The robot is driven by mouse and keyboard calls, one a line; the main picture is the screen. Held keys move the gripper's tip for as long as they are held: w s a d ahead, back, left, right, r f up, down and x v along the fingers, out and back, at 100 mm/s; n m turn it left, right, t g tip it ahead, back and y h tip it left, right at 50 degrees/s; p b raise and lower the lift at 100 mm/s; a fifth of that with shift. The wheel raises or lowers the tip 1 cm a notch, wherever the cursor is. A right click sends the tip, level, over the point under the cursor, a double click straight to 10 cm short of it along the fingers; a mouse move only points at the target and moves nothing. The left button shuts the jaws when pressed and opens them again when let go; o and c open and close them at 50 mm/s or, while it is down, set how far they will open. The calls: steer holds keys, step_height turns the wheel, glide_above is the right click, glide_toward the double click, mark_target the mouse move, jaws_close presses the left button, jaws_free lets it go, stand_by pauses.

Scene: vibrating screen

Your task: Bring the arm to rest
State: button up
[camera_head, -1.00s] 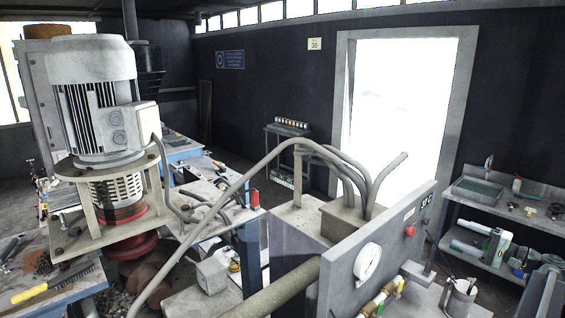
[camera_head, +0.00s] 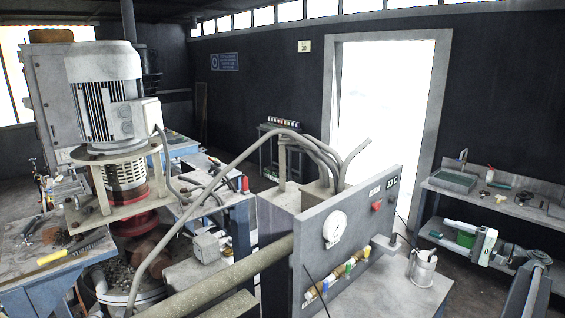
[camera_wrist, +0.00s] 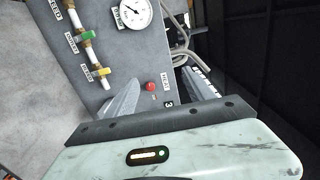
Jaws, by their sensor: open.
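My gripper (camera_wrist: 161,75) shows in the wrist view with its two grey fingers apart and nothing between them. Its pale green body and dark bar fill the lower part of that view. Beyond the fingers is the grey control panel (camera_wrist: 113,62) with a red button (camera_wrist: 151,87), a round gauge (camera_wrist: 135,12) and small valves with yellow and green handles. The fingers overlap the panel in the picture; I cannot tell how far apart they are.
In the head view the control panel (camera_head: 310,268) stands front and centre, with a thick pipe (camera_head: 220,280) beside it. A large motor (camera_head: 105,95) stands at left. A workbench (camera_head: 520,208) is at right. A bright doorway (camera_head: 385,130) opens behind.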

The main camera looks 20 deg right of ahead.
steer(key=w+a+f+n+g+b, duration=0.25)
steer(key=a+f, duration=0.45)
steer(key=a, duration=0.5)
steer(key=w+a+f+n+g+b, duration=0.15)
steer(key=w+a+f+g, duration=0.25)
steer(key=a+f, duration=0.5)
steer(key=w+a+f+n+g+b, duration=0.15)
steer(key=w+a+f+g, duration=0.35)
steer(key=a, duration=0.9)
steer(key=s+a+f+n+g+h+b, duration=0.1)
steer(key=s+a+f+n+h+b, duration=0.1)
steer(key=a, duration=0.5)
steer(key=s+a+f+n+g+h+b, duration=0.1)
steer(key=s+a+f+n+h+b, duration=0.1)
steer(key=s+a+f, duration=0.4)
steer(key=s+a+f+n+g+h+b, duration=0.2)
steer(key=s+a+f+n+h+b, duration=0.1)
steer(key=a+f, duration=0.4)
steer(key=shift+s+a+h, duration=0.8)
steer(key=shift+s+a, duration=0.3)
steer(key=shift+a, duration=0.15)
